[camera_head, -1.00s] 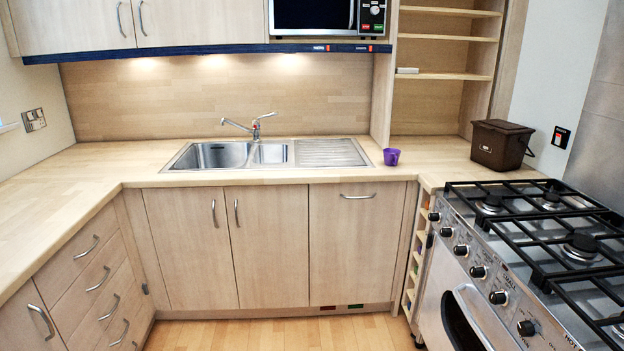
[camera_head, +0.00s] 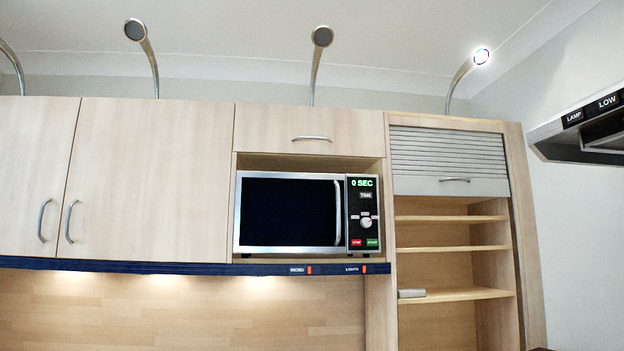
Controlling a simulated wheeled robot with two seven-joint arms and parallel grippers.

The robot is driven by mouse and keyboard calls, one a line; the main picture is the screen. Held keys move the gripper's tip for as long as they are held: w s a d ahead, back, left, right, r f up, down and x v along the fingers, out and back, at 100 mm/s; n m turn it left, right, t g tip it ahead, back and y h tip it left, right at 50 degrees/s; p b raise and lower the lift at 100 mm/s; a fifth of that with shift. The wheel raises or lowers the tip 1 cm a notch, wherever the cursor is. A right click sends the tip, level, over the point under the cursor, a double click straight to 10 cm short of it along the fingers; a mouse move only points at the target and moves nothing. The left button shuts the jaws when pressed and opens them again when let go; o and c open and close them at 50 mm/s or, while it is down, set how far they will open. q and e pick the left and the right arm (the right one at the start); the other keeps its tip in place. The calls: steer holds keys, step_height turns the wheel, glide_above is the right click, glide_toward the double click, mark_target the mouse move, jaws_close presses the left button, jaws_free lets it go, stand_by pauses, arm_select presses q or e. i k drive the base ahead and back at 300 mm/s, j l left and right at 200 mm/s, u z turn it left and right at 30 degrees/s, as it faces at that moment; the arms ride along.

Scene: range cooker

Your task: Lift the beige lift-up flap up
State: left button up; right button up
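The beige lift-up flap (camera_head: 310,131) is a wide, low wooden panel directly above the microwave in the head view. It lies flush with the cabinet front, so it looks shut.
A microwave (camera_head: 291,214) sits in the niche below the flap. Two tall cabinet doors (camera_head: 150,180) are on the left. A grey roller shutter (camera_head: 448,160) is above open shelves (camera_head: 450,248). A cooker hood (camera_head: 585,130) juts in at right. Lamps (camera_head: 322,37) arch above the cabinets.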

mark_target(259, 127)
steer(key=i, duration=1.5)
